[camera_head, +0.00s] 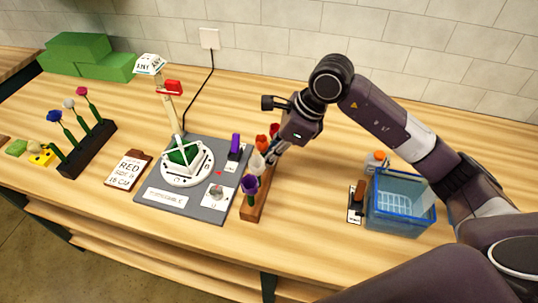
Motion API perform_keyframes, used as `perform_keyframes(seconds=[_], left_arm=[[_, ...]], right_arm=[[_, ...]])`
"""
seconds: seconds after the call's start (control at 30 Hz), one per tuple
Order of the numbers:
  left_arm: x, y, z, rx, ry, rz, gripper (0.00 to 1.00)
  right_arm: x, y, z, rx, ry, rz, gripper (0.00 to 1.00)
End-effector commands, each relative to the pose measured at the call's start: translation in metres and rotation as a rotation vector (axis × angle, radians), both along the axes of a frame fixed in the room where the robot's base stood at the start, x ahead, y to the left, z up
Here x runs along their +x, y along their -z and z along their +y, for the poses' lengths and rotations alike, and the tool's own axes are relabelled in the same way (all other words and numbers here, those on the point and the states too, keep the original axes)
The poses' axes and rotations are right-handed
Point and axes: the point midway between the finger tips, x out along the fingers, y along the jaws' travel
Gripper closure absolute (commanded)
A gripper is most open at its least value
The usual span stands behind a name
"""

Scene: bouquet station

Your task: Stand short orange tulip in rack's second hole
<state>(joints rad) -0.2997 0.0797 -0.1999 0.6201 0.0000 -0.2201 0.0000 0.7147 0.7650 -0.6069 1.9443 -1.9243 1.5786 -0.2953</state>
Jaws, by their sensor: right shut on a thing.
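The brown wooden rack (257,208) stands right of the grey mat, running front to back. A purple tulip (250,185) stands at its near end, with a white tulip (257,162) behind it. An orange tulip head (262,142) and a red one (274,130) show farther back, beside my right gripper (273,152). My right gripper is shut over the far part of the rack, seemingly on the orange tulip; its fingers hide the stem and the holes there. I cannot tell whether the stem is in a hole. My left gripper is out of view.
A dark rack (90,150) with blue, white and pink flowers stands at left. The grey mat (160,215) holds a white round stand (187,172). A blue basket (402,205) and an orange-topped bottle (377,160) stand at right.

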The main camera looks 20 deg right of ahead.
Motion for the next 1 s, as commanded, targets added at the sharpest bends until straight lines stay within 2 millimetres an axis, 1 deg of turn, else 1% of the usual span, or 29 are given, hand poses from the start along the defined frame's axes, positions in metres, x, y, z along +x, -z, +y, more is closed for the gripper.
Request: perform_keyframes(seconds=[0.27,1.0], left_arm=[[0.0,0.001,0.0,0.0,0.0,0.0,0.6],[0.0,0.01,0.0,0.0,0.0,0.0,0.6]], right_arm=[[0.0,0.0,0.0,0.0,0.0,0.0,1.0],[0.0,0.006,0.0,0.0,0.0,0.0,1.0]])
